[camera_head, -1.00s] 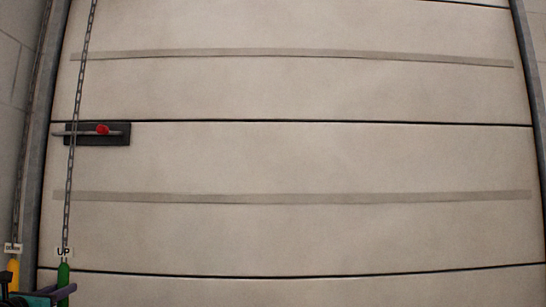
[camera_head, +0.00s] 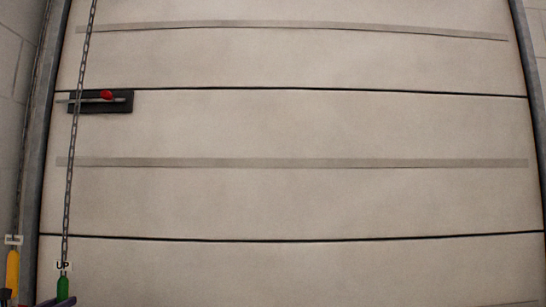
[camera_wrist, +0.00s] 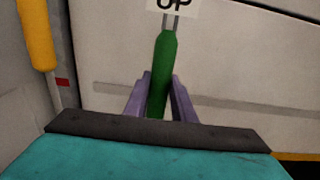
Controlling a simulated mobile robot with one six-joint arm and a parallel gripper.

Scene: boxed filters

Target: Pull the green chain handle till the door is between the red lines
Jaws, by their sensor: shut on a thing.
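The green chain handle (camera_head: 63,288) hangs below an "UP" tag at the lower left of the head view, and also shows upright in the wrist view (camera_wrist: 165,60). My gripper (camera_wrist: 161,78) is shut on it, with one purple finger on each side. The large pale door (camera_head: 300,125) fills most of the head view; its lower edge is outside that view. A small red mark (camera_wrist: 62,82) shows on the left side frame in the wrist view. I cannot tell whether it is one of the red lines.
A yellow handle (camera_head: 13,270) hangs to the left of the green one. A dark latch plate with a red knob (camera_head: 106,95) sits on the door behind the chain (camera_head: 69,170). A yellow-and-dark strip (camera_wrist: 296,156) shows at the lower right of the wrist view.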

